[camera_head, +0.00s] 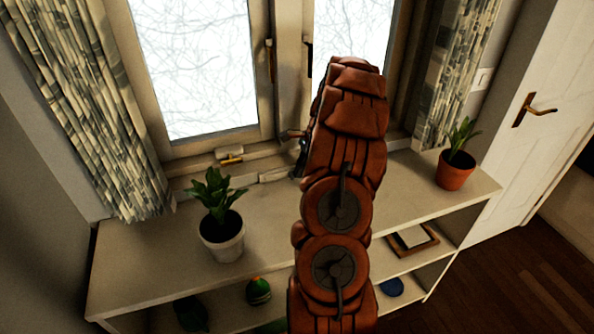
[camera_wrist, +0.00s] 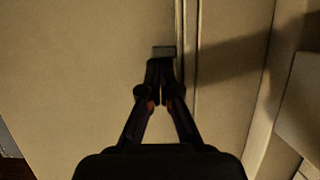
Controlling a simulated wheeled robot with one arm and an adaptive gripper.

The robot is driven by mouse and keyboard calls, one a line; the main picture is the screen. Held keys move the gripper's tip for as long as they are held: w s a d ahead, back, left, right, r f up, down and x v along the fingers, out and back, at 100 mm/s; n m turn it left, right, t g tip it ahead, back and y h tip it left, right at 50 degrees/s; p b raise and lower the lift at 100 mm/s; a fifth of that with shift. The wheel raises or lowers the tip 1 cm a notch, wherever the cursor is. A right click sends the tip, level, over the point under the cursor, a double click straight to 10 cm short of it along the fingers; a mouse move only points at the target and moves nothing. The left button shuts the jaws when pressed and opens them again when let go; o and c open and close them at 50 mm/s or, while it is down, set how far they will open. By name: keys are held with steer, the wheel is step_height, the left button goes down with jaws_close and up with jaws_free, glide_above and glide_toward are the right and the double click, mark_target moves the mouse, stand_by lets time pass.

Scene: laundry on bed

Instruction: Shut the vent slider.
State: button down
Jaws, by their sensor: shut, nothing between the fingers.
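In the wrist view my gripper (camera_wrist: 161,68) is shut, its dark fingertips together with nothing between them. A small grey block (camera_wrist: 163,51) shows just beyond the tips, beside a long upright seam in a beige surface. It may be the vent slider; I cannot tell whether the tips touch it. In the head view my arm covers the middle of the window, and my gripper is mostly hidden behind it near the lower window frame. A pale strip (camera_head: 275,175) lies along the bottom of the frame, left of my arm. How far the slider is shut cannot be told.
A white-potted plant (camera_head: 222,235) stands on the shelf (camera_head: 145,255) to the left, and a terracotta-potted plant (camera_head: 455,170) to the right. Curtains (camera_head: 85,100) flank the window (camera_head: 195,70). A door (camera_head: 520,130) is at right.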

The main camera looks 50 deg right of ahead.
steer(key=shift+w+a, duration=0.1)
steer(key=shift+a, duration=0.15)
steer(key=d, duration=0.1)
steer(key=s+d, duration=0.1)
steer(key=d, duration=0.1)
steer(key=s+d, duration=0.1)
steer(key=shift+s+d+r, duration=0.1)
steer(key=shift+d+r, duration=0.1)
steer(key=shift+d, duration=0.05)
steer(key=b+v, duration=0.2)
steer(key=v, duration=0.7)
steer(key=shift+r+b, duration=0.3)
steer(key=shift+a, duration=0.1)
